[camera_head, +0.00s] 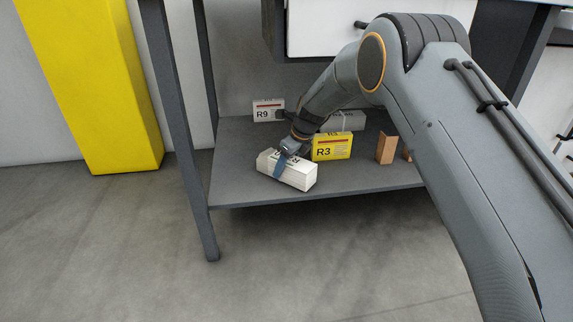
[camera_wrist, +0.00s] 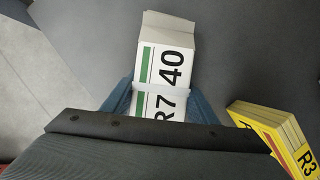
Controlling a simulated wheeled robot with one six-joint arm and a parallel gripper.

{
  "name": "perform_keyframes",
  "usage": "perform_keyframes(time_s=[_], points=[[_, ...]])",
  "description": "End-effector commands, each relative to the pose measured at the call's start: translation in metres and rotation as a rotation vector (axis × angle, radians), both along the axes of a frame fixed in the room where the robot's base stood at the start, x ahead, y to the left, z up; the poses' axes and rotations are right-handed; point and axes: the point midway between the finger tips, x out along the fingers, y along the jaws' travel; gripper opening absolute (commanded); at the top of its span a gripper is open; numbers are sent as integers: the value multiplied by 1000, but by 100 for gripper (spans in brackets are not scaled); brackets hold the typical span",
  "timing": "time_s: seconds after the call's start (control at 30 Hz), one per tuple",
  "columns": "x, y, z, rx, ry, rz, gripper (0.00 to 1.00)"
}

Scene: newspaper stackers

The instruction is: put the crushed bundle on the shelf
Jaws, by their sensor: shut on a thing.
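A white bundle (camera_head: 300,175) with a green stripe and the marking "R7 40" is between the blue fingers of my gripper (camera_head: 281,165). In the wrist view the bundle (camera_wrist: 165,60) has a pale strap across it, and its far end looks bent and uneven. My gripper (camera_wrist: 160,98) is shut on its sides. The bundle is at the front left of the grey lower shelf (camera_head: 240,185), low over the surface or touching it; I cannot tell which. The shelf also shows in the wrist view (camera_wrist: 250,50). The near end of the bundle is hidden by my gripper.
A yellow R3 bundle (camera_head: 332,148) stands just right of my gripper. A white R9 bundle (camera_head: 268,110) and a grey bundle (camera_head: 348,121) are farther back. A dark table leg (camera_head: 185,130) bounds the shelf's left side.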

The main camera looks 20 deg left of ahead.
Motion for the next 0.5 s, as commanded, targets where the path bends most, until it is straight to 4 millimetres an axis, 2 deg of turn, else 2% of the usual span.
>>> perform_keyframes(time_s=[0.43,0.47,0.5], points=[[1,1,-2,3,-4,0,0],[0,0,-4,1,-2,1,58],[0,0,-4,1,-2,1,65]])
